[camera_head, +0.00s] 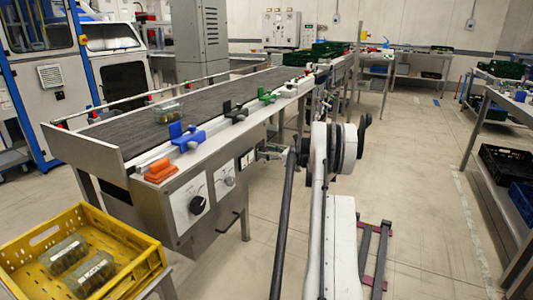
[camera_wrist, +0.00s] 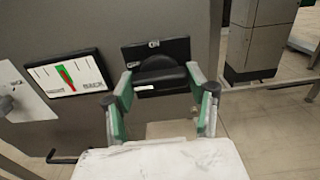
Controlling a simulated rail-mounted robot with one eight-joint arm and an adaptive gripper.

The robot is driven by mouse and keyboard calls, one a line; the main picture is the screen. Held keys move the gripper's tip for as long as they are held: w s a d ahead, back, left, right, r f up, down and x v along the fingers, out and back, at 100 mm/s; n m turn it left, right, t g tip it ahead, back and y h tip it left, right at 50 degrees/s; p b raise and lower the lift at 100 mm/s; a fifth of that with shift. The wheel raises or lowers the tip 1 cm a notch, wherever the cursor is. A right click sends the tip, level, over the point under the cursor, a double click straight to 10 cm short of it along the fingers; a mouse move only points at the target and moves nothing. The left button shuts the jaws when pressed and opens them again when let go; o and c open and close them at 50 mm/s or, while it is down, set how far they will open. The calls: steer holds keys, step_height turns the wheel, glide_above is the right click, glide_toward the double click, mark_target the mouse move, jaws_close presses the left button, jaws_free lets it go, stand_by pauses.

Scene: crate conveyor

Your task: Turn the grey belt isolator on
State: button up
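In the wrist view a black switch (camera_wrist: 158,68) with a rounded dark handle sits on a dark plate on the grey panel. In the head view my gripper (camera_head: 264,153) is at the right end of the conveyor's front panel and hides the switch. A grey knob on a white plate (camera_head: 229,181) sits further left on that panel; it also shows at the wrist view's left edge (camera_wrist: 8,104).
A meter (camera_wrist: 70,76) with red and green marks is left of the switch. A black knob (camera_head: 198,204) is lower left on the panel. The belt (camera_head: 200,100) carries a clear container (camera_head: 168,112). A yellow crate (camera_head: 140,268) stands front left. Floor to the right is mostly clear.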

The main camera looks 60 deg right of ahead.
steer(key=shift+c, duration=1)
steer(key=shift+m, duration=0.3)
steer(key=m, duration=0.3)
steer(key=shift+m, duration=0.3)
steer(key=m, duration=0.4)
steer(key=shift+m, duration=0.3)
steer(key=m, duration=0.8)
steer(key=shift+m, duration=0.3)
